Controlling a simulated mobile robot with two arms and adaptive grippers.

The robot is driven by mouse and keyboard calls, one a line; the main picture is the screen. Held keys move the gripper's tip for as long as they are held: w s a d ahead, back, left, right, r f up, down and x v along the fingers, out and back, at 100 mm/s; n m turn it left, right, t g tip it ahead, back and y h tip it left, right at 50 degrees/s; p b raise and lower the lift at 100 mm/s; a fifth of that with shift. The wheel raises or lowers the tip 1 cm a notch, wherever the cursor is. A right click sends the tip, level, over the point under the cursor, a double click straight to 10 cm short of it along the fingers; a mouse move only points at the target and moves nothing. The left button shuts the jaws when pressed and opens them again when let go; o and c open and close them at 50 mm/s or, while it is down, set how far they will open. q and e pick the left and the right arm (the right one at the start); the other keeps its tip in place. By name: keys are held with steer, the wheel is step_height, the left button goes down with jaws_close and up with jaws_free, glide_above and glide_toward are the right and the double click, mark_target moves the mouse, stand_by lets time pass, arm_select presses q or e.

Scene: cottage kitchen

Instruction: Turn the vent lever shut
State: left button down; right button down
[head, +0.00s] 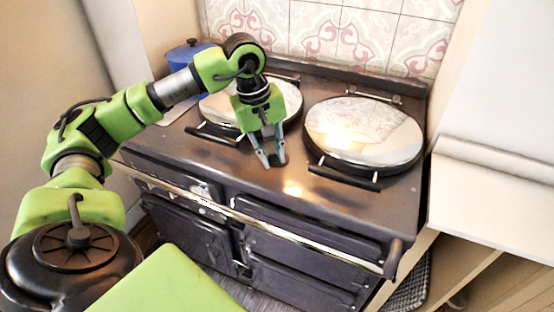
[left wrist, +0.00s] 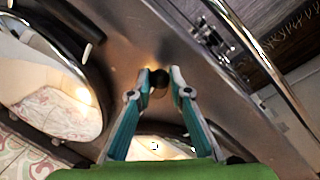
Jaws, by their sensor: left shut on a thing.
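The vent lever appears to be the small dark round knob (left wrist: 158,78) between my left fingertips in the left wrist view, low over the dark stove top. In the head view a small dark part (head: 280,158) shows beside the fingertips. My left gripper (head: 272,163) reaches down between the two round lids at the stove's front part. Its teal fingers (left wrist: 159,84) are closed on the knob from both sides. The fingers and palm hide much of the lever, and I cannot tell its angle. My right gripper is in neither view.
The dark range stove (head: 260,185) has two shiny round lids, the left one behind my gripper and the right lid (head: 362,132) with a black handle (head: 344,178) close by. A front rail (head: 300,240) runs along the edge. A blue pot (head: 187,54) stands at the back left.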

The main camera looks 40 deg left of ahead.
arm_select(q)
steer(key=shift+s+a+m+b, duration=0.1)
steer(key=shift+a+m+b, duration=0.25)
steer(key=shift+m, duration=0.65)
steer(key=shift+a, duration=0.1)
steer(key=c, duration=1.9)
jaws_free()
steer(key=r, duration=0.4)
steer(key=s+a+r, duration=0.1)
steer(key=r, duration=0.7)
steer(key=shift+s+a, duration=0.35)
steer(key=shift+s+f, duration=0.1)
steer(key=shift+f, duration=0.05)
